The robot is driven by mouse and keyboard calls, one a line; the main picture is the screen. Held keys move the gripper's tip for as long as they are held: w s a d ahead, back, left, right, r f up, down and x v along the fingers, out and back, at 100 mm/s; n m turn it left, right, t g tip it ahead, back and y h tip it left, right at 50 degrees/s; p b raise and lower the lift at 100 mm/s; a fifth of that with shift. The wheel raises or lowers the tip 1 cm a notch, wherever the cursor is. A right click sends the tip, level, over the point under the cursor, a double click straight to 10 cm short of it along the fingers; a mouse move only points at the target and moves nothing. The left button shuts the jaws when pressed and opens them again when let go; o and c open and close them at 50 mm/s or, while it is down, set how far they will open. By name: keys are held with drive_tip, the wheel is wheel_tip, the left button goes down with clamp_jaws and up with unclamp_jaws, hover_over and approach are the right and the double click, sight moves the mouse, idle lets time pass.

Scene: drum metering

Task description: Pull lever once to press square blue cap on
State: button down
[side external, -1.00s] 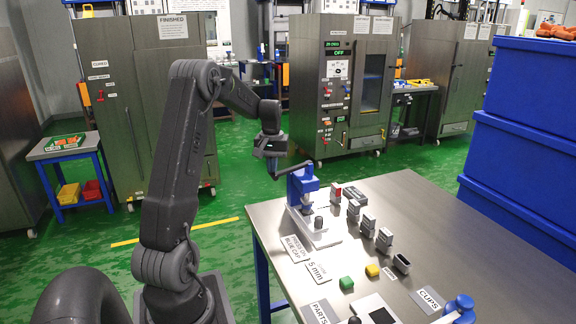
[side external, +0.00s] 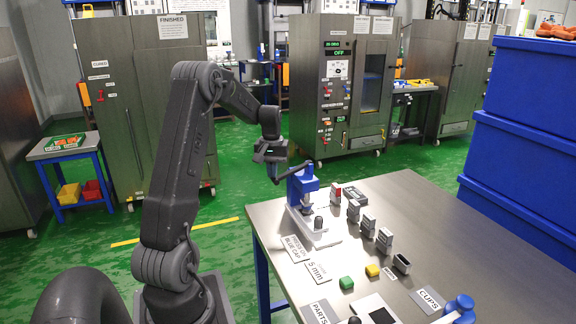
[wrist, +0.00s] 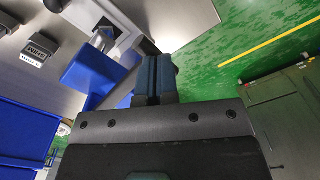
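The blue press (side external: 302,185) stands on a pale base plate at the table's far left corner. Its dark lever (side external: 290,172) slopes down and left from the press head, its outer end off the table edge. My gripper (side external: 271,160) is above this outer end and appears to touch it. In the wrist view, my gripper's fingers (wrist: 156,80) look closed together, with the blue press (wrist: 100,72) just left of them. No part of the lever shows clearly between the fingers. The square blue cap cannot be made out under the press head.
Several grey stamp bodies (side external: 367,224) stand in a row right of the press. A green cap (side external: 346,283) and a yellow cap (side external: 372,270) lie nearer on the steel table (side external: 460,240). Blue crates (side external: 520,150) are stacked at the right. Green floor is clear left of the table.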

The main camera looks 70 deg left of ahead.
drive_tip(key=shift+r, duration=3.55)
drive_tip(key=shift+d, duration=0.1)
drive_tip(key=d+r+m+t+y, duration=0.1)
drive_tip(key=d+r+m, duration=0.25)
drive_tip(key=d, duration=0.85)
drive_tip(key=d+r+m+t, duration=0.1)
drive_tip(key=d+r+m, duration=0.25)
drive_tip(key=d, duration=0.85)
drive_tip(key=s+d+f+m+t+h, duration=0.1)
drive_tip(key=s+d+m+t, duration=0.2)
drive_tip(key=s+d, duration=0.8)
drive_tip(key=d+m, duration=0.2)
drive_tip(key=d, duration=0.2)
drive_tip(key=shift+f+t, duration=0.3)
drive_tip(key=shift+f, duration=0.05)
